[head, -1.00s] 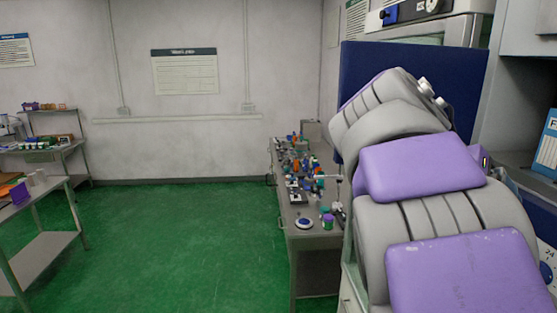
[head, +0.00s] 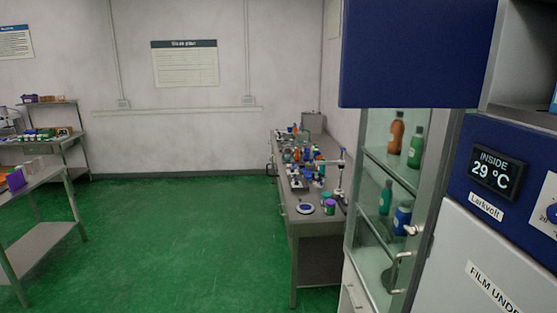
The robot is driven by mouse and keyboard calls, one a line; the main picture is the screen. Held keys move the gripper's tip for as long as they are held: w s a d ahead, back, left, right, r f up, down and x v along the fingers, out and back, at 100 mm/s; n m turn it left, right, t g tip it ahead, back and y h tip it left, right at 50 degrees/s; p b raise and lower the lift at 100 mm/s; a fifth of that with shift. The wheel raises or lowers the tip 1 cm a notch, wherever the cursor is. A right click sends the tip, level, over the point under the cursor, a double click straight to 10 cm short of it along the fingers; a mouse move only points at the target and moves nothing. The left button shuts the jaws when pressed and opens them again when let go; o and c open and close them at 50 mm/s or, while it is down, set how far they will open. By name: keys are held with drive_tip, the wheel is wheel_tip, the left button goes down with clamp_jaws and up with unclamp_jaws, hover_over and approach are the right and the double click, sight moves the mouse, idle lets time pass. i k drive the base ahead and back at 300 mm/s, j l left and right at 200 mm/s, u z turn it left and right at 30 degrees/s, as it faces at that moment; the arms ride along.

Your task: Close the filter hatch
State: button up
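A flat dark blue panel (head: 415,55) juts out at the upper right, left of the machine; its top is cut off by the frame. It may be the filter hatch, but no label shows this. The blue and white machine (head: 462,195) at the right edge carries a display (head: 497,173) reading INSIDE 29 °C and a Larkvolt label. The opening that a hatch would cover is not clearly seen. My gripper and arm are out of view.
A glass-fronted cabinet (head: 352,235) with bottles stands behind the panel. A grey workbench (head: 305,228) with small items is at centre right. Metal shelving tables (head: 45,240) stand at the left. The green floor (head: 180,240) between them is clear.

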sight(396, 54)
drive_tip(key=z, duration=0.45)
drive_tip(key=i+j+z, duration=0.1)
drive_tip(key=z, duration=0.4)
drive_tip(key=j+z, duration=0.15)
drive_tip(key=z, duration=0.3)
drive_tip(key=i+j+z, duration=0.1)
drive_tip(key=z, duration=0.35)
drive_tip(key=j+z, duration=0.25)
drive_tip(key=j, duration=0.35)
drive_tip(key=j+z, duration=0.25)
drive_tip(key=j, duration=0.3)
drive_tip(key=k+j+z, duration=0.1)
drive_tip(key=j+z, duration=0.15)
drive_tip(key=j, duration=0.3)
drive_tip(key=k+j+z, duration=0.25)
drive_tip(key=j, duration=0.35)
drive_tip(key=k+j, duration=0.15)
drive_tip(key=j, duration=0.2)
drive_tip(key=k+j, duration=0.15)
drive_tip(key=j, duration=0.2)
